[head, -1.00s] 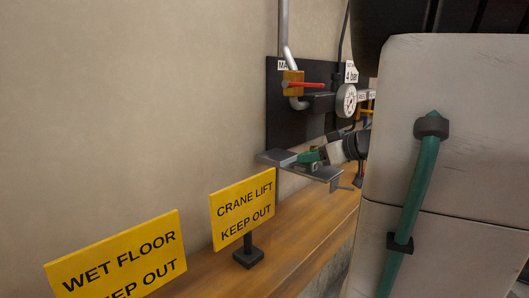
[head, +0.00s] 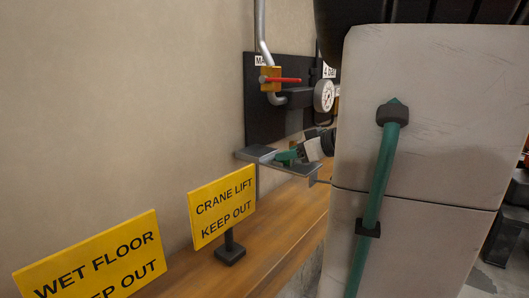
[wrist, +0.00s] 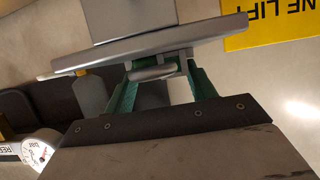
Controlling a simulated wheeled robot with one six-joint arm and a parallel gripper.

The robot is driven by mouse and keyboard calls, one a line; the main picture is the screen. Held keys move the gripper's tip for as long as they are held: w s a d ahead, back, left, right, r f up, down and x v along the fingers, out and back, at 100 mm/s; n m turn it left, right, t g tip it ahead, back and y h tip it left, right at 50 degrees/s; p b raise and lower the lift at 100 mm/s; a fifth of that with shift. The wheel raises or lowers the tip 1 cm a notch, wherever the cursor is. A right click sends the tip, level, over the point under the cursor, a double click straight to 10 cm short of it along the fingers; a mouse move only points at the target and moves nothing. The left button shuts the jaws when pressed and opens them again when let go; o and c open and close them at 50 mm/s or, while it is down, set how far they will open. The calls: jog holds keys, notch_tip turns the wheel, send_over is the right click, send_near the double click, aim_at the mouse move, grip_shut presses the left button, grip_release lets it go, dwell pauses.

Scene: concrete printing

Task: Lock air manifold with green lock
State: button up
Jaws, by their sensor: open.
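The air manifold is a dark panel (head: 262,122) on the wall in the head view, with a yellow valve body (head: 270,79), a red handle (head: 284,80) and a round gauge (head: 324,95). Below it a grey shelf plate (head: 252,153) juts out. My gripper (head: 286,157) is at this plate; its green fingers also show in the wrist view (wrist: 160,72), spread apart and pointing at the plate's edge. Between the fingertips is a small green piece with a rounded grey bar (wrist: 152,72), which looks like the green lock. Whether the fingers touch it I cannot tell.
A "CRANE LIFT KEEP OUT" sign (head: 223,206) and a "WET FLOOR" sign (head: 92,262) stand on the wooden bench (head: 272,222) in front of the shelf plate. My own arm covers the manifold's right side in the head view.

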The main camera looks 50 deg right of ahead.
jog(key=shift+s+a+f, duration=0.1)
jog(key=shift+a+f, duration=0.1)
jog(key=v, duration=0.7)
jog(key=shift+s+d+r, duration=0.2)
jog(key=shift+s+r, duration=0.1)
jog(key=shift+r, duration=0.05)
